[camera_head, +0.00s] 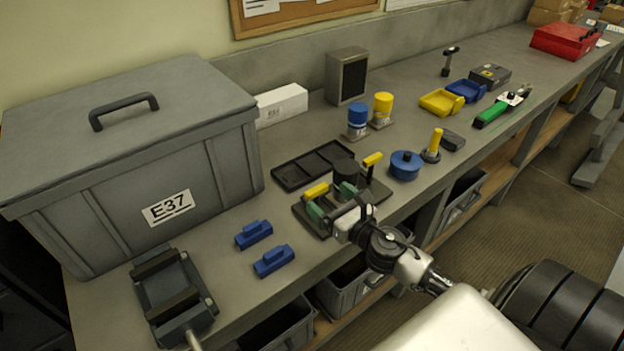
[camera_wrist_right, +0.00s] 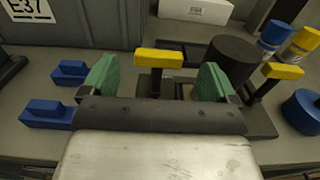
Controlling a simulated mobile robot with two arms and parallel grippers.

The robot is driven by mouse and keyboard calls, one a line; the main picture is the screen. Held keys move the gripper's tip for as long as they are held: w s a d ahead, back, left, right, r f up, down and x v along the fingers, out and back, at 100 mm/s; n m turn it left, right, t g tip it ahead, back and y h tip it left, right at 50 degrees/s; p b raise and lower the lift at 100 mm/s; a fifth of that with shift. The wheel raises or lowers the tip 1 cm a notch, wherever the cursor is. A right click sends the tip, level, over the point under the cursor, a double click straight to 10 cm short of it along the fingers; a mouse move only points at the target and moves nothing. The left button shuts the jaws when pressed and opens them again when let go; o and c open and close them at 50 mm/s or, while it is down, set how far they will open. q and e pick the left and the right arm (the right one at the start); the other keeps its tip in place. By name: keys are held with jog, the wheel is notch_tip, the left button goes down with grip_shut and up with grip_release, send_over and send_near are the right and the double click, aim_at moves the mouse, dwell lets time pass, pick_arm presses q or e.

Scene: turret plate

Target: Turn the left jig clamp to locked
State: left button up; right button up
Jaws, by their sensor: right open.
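The jig's dark base plate (camera_head: 382,191) lies near the bench's front edge. The left jig clamp (camera_head: 316,191) has a yellow bar handle on a dark post; its bar also shows crosswise in the right wrist view (camera_wrist_right: 158,59). The right jig clamp (camera_head: 373,159), with a like yellow bar, stands beyond a dark cylinder (camera_head: 346,171). My right gripper (camera_head: 332,201) is open, with its green fingertips on either side of the left clamp in the right wrist view (camera_wrist_right: 158,80). Contact with the bar cannot be seen. The left gripper is out of view.
Two blue blocks (camera_head: 254,234) lie left of the jig, near a dark vise-like fixture (camera_head: 174,297). A black tray (camera_head: 312,163) lies behind. A blue round pot (camera_head: 405,165) stands to the right. A large grey bin (camera_head: 130,190) fills the left.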

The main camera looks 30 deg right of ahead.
jog(key=w, duration=0.2)
jog(key=w+p, duration=0.1)
jog(key=w, duration=0.4)
jog(key=shift+a, duration=0.3)
jog(key=c, duration=0.9)
